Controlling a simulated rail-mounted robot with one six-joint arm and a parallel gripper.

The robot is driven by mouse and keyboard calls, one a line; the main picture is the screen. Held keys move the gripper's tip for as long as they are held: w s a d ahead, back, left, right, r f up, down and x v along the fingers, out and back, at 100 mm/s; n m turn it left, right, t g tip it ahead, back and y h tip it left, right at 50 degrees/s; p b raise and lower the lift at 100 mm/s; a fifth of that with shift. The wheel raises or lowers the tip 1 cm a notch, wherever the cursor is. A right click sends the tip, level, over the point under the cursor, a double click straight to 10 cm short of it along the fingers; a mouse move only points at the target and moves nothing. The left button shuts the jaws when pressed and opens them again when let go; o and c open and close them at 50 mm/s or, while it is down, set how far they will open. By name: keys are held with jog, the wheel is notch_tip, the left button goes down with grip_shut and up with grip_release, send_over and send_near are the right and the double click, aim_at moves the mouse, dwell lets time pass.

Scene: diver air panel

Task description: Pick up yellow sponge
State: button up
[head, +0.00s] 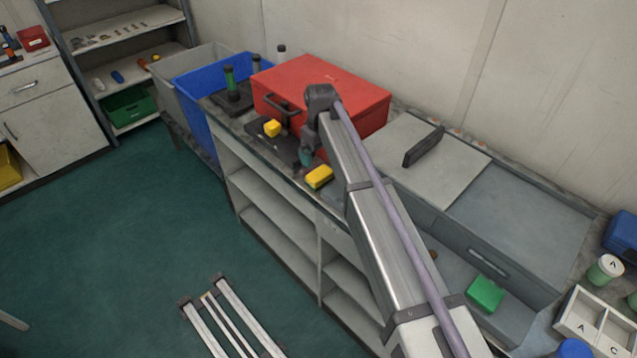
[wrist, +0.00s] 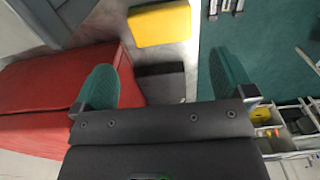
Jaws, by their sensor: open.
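In the head view my gripper (head: 306,157) is above the counter just left of the sponge, partly hidden by my arm.
A red box (head: 320,88) stands behind my gripper; its side is near one finger in the wrist view. A blue bin (head: 200,110) is left. A green block (head: 486,293) sits far right.

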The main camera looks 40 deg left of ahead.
aim_at(320, 173)
notch_tip(320, 173, down, 10)
jog(key=b, duration=0.8)
jog(key=shift+r, duration=0.15)
jog(key=shift+r+p, duration=0.3)
jog(key=c, duration=0.7)
notch_tip(320, 173, up, 18)
jog(key=p, duration=1.8)
